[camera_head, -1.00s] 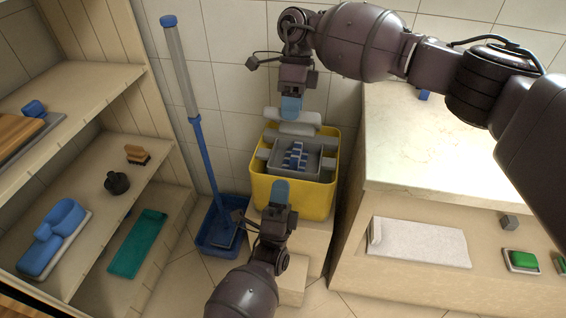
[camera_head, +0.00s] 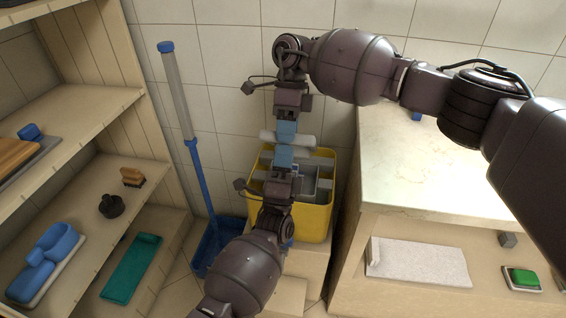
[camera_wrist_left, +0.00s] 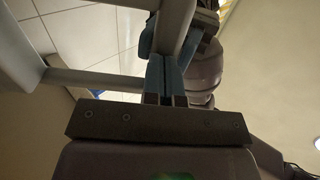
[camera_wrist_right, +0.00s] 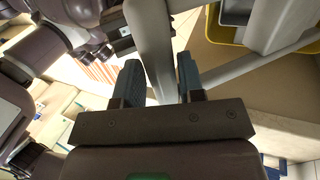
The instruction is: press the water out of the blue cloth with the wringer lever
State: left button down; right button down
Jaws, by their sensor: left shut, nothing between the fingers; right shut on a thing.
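The yellow bucket (camera_head: 318,222) with the grey wringer (camera_head: 325,180) stands in the middle of the head view. The pale grey lever bar (camera_head: 302,140) crosses above it. My right gripper (camera_head: 287,132) is shut on this bar from above; in the right wrist view its fingers lie on either side of the grey bar (camera_wrist_right: 153,45). My left gripper (camera_head: 284,157) is shut and empty, over the wringer just below the bar; its closed fingers (camera_wrist_left: 166,75) show among grey bars in the left wrist view. The blue cloth is hidden behind my left gripper.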

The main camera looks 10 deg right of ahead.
jog(key=shift+w+d+f, duration=0.15)
jog(key=shift+d+f, duration=0.1)
jog(key=shift+f, duration=0.25)
jog(key=c, duration=1.2)
grip_release()
jog(key=o, duration=0.4)
jog(key=shift+w+f, duration=0.1)
jog(key=shift+w, duration=0.05)
jog(key=shift+c, duration=0.2)
jog(key=shift+r, duration=0.2)
jog(key=shift+a+r, duration=0.1)
jog(key=shift+r, duration=0.05)
